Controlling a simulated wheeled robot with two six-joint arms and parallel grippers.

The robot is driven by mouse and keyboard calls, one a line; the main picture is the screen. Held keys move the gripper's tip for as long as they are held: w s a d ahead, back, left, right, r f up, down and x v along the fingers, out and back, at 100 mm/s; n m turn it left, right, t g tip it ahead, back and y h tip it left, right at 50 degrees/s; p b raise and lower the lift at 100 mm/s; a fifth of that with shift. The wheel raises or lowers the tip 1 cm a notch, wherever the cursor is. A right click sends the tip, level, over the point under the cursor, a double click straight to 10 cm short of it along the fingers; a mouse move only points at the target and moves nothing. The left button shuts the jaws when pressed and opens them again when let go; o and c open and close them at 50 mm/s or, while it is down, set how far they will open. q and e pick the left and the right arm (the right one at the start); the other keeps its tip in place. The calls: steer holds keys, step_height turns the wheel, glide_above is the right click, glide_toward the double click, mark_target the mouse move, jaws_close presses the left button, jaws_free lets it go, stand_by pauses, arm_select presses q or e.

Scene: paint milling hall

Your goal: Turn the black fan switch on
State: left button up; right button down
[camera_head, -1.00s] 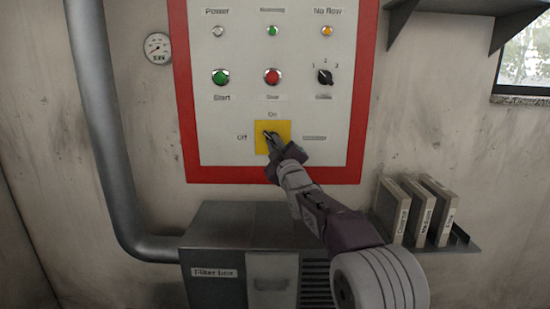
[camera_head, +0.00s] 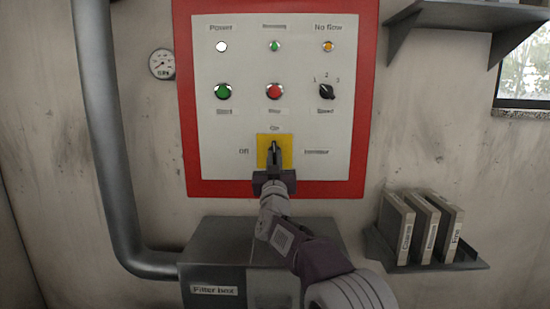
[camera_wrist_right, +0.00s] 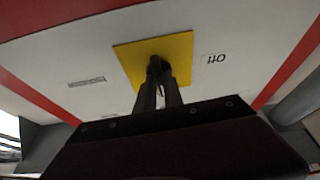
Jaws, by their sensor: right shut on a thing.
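The black fan switch (camera_wrist_right: 155,64) sits on a yellow square plate (camera_head: 287,141) low on the white control panel, with "Off" to its left and "On" above it. My right gripper (camera_head: 274,152) is at the plate, its fingers shut on the switch and pointing straight up in the head view. In the right wrist view the fingertips (camera_wrist_right: 158,78) close around the switch and hide most of it. The white power lamp (camera_head: 222,46) on the panel looks bright. My left gripper is not in view.
The red-framed panel also carries a green button (camera_head: 223,91), a red button (camera_head: 274,91) and a black speed knob (camera_head: 326,91). A grey filter box (camera_head: 215,265) stands below, and a shelf of binders (camera_head: 422,228) is at the right.

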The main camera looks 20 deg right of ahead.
steer(key=shift+f+m, duration=0.15)
steer(key=shift+m, duration=0.45)
steer(key=c, duration=1.5)
jaws_free()
steer(key=shift+o, duration=0.2)
steer(key=b+v, duration=0.2)
steer(key=v, duration=0.7)
steer(key=shift+a, duration=0.15)
